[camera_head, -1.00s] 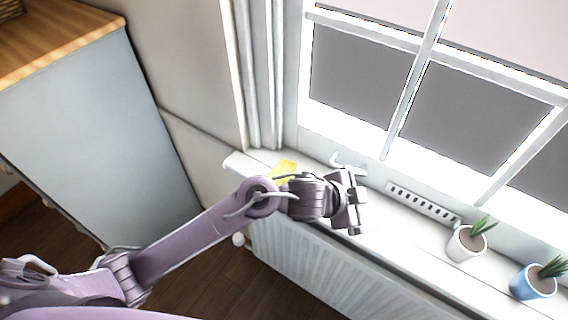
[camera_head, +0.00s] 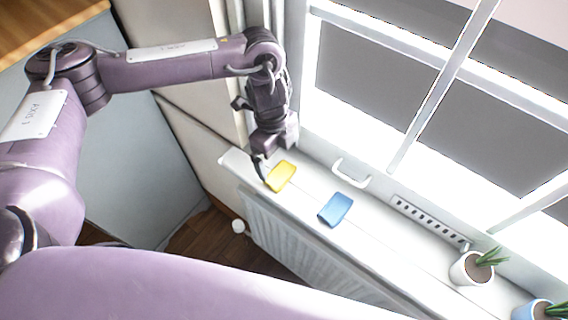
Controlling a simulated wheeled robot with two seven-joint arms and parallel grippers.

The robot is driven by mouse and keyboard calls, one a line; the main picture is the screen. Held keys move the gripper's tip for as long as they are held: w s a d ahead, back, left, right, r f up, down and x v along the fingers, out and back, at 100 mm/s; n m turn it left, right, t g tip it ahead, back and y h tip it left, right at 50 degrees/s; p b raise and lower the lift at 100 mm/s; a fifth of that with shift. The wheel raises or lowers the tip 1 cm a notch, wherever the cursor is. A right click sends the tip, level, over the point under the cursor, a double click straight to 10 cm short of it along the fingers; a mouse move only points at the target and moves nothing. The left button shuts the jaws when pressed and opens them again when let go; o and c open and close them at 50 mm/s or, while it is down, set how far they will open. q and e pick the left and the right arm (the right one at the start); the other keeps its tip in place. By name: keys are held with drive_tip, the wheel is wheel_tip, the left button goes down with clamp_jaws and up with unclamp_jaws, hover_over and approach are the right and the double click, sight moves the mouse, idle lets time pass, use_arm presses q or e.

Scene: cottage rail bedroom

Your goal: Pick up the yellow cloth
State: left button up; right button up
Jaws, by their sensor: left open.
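The yellow cloth (camera_head: 281,177) lies flat on the white window sill (camera_head: 383,224), near its left end. My left gripper (camera_head: 269,168) points down just above and at the left edge of the cloth. Its jaws are open, with one finger showing at the cloth's left side; the other finger is hard to make out. I cannot tell whether it touches the cloth. My right gripper is not in view.
A blue cloth (camera_head: 336,209) lies on the sill right of the yellow one. Potted plants (camera_head: 474,268) stand farther right. A radiator (camera_head: 290,243) is below the sill.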

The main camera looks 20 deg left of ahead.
sight(280, 171)
use_arm(q)
drive_tip(key=shift+s+d+f, duration=0.1)
drive_tip(key=shift+s+f, duration=0.05)
drive_tip(key=shift+f, duration=0.35)
drive_tip(key=shift+s+f+p, duration=0.15)
drive_tip(key=shift+s+p, duration=0.15)
drive_tip(key=shift+p, duration=0.1)
drive_tip(key=shift+s+f+p, duration=0.15)
drive_tip(key=shift+f+p, duration=0.25)
drive_tip(key=shift+f, duration=0.15)
drive_tip(key=shift+s+f+p, duration=0.15)
drive_tip(key=shift+f+p, duration=0.2)
drive_tip(key=shift+f, duration=0.15)
drive_tip(key=shift+w+d+f, duration=0.1)
drive_tip(key=shift+w+f, duration=0.05)
drive_tip(key=shift+f, duration=0.45)
drive_tip(key=shift+w+d+f, duration=0.1)
drive_tip(key=shift+w+f, duration=0.05)
drive_tip(key=shift+f, duration=0.45)
drive_tip(key=shift+w+f, duration=0.1)
drive_tip(key=shift+f, duration=0.05)
drive_tip(key=shift+c, duration=1.1)
drive_tip(key=c, duration=0.7)
drive_tip(key=shift+r, duration=0.2)
drive_tip(key=shift+c, duration=0.4)
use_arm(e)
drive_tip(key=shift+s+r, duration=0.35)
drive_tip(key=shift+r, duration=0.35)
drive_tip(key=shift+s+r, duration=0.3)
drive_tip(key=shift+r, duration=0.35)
